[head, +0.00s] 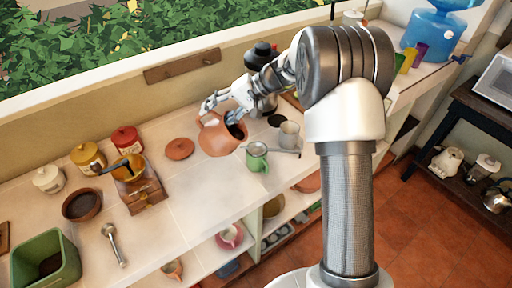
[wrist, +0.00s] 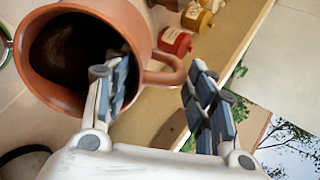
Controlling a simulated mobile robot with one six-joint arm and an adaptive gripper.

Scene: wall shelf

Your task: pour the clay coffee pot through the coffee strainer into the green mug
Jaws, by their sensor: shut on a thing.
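The clay coffee pot (head: 217,142) is in my gripper (head: 222,108), left of the green mug and close to it. It looks tilted, its mouth turned to the right in the head view. In the wrist view the pot (wrist: 142,30) shows dark coffee inside, and its handle lies between the two fingers of my gripper (wrist: 160,100). The green mug (head: 257,163) stands on the counter. The coffee strainer (head: 283,151) is at the mug's top, its handle pointing right. A green rim, probably the mug, shows at the wrist view's left edge.
A grey cup (head: 289,134) stands just right of the strainer. A clay lid (head: 180,149) lies left of the pot. A coffee grinder (head: 140,187), jars and a green bin (head: 45,262) stand further left. The counter front below the pot is clear.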

